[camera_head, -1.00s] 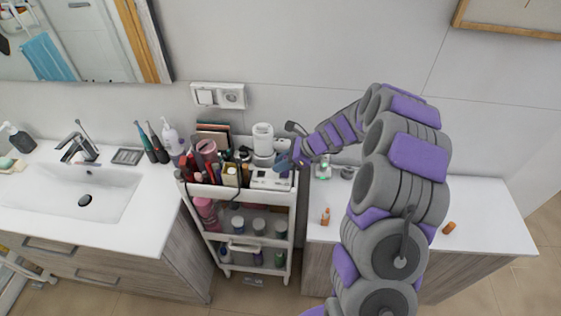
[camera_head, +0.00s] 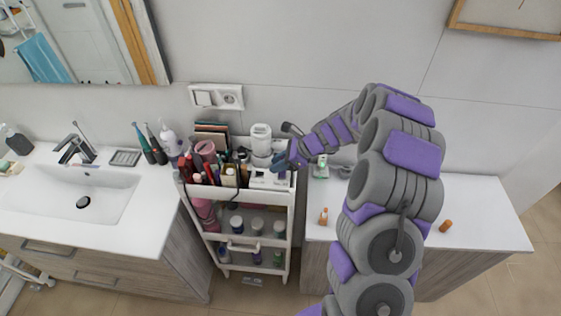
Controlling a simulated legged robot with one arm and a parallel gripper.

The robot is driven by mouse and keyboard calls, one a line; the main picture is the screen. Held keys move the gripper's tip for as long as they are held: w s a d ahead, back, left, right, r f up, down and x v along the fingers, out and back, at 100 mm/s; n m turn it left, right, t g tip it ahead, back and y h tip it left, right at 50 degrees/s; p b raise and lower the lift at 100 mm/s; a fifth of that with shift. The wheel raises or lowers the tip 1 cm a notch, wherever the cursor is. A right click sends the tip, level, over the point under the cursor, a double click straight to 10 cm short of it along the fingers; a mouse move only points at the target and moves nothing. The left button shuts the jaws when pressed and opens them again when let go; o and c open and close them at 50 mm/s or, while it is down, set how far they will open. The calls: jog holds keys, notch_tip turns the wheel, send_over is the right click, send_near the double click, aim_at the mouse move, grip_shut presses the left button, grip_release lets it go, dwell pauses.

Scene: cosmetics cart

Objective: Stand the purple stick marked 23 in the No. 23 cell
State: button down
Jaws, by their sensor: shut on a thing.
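My gripper (camera_head: 283,163) is over the right end of the cart's top tier, at a white holder (camera_head: 268,178) with small cells. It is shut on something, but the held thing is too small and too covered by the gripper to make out. I cannot read a number 23 on any stick or cell from here. Whether the held thing touches the holder cannot be told.
The white cart (camera_head: 237,194) stands between the sink counter (camera_head: 133,205) and the right counter (camera_head: 480,235). Bottles and tubes crowd its top left. A white cylinder (camera_head: 261,140) stands behind the holder. A small orange bottle (camera_head: 324,216) and an orange piece (camera_head: 446,226) are on the right counter.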

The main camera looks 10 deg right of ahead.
jog(key=shift+a, duration=0.2)
jog(key=shift+d+f, duration=0.1)
jog(key=shift+f, duration=1.4)
jog(key=c, duration=0.8)
grip_release()
jog(key=v, duration=1.7)
jog(key=shift+p, duration=0.35)
jog(key=shift+r, duration=0.15)
